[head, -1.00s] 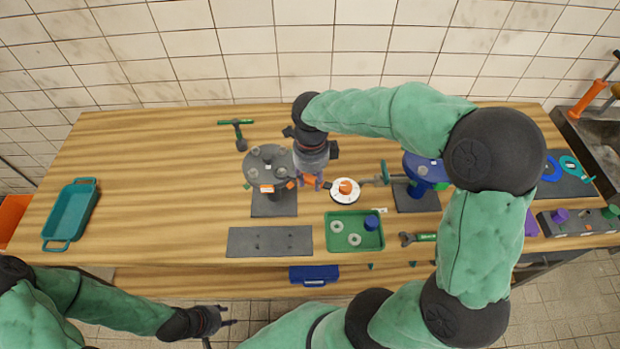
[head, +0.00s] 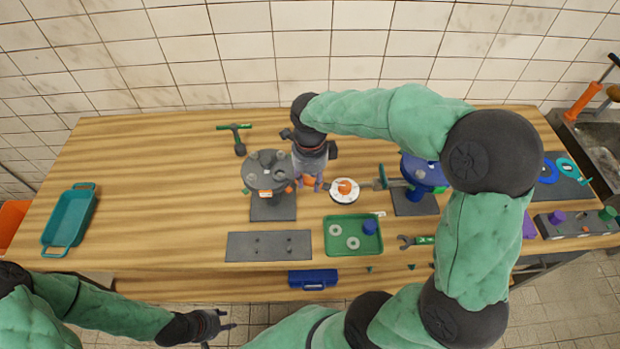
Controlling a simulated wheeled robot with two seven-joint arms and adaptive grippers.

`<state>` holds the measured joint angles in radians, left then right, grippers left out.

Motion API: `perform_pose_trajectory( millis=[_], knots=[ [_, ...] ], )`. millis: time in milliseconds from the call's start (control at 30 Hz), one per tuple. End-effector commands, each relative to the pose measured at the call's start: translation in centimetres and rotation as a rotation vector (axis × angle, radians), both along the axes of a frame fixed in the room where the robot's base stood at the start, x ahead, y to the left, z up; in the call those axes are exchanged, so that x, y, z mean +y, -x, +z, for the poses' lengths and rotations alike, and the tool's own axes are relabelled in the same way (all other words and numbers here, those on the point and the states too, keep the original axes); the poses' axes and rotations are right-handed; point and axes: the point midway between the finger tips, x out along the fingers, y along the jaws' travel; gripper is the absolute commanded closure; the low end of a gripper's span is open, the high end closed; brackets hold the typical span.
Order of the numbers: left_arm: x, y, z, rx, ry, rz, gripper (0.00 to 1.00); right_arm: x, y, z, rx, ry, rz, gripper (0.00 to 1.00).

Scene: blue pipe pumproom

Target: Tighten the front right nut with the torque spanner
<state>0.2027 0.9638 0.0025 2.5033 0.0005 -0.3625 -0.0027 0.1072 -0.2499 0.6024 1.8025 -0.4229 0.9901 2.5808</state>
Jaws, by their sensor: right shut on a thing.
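A round grey flange (head: 258,176) with several nuts or studs on top stands on a dark base plate (head: 273,209), left of the table's middle. My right gripper (head: 309,186) points down just right of the flange. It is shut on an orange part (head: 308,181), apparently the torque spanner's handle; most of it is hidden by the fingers. Small orange pieces show at the flange's front right rim, and I cannot tell whether the spanner's head sits on the front right nut. My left gripper (head: 228,322) is open and empty, low in front of the table.
A white round dial with an orange centre (head: 345,190) lies right of my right gripper. A green tray (head: 353,248) holds rings and a blue cup. A blue flange (head: 420,172) stands behind my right arm. A green-handled wrench (head: 416,241) lies front right; a hammer (head: 237,139) lies behind.

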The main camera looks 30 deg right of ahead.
Motion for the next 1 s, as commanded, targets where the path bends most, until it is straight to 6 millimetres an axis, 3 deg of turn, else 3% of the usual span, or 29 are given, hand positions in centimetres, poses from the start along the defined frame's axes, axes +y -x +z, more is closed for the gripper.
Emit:
perform_pose_trajectory(
  millis=[633,1000],
  knots=[
    [0.0,0.0,2.0,0.0,0.0,0.0,0.6,0.0,0.0,3.0,-0.002,0.001,0.0,1.0],
    [0.0,0.0,2.1,0.0,0.0,0.0,0.6,0.0,0.0,3.2,-0.001,0.0,0.0,1.0]
  ],
)
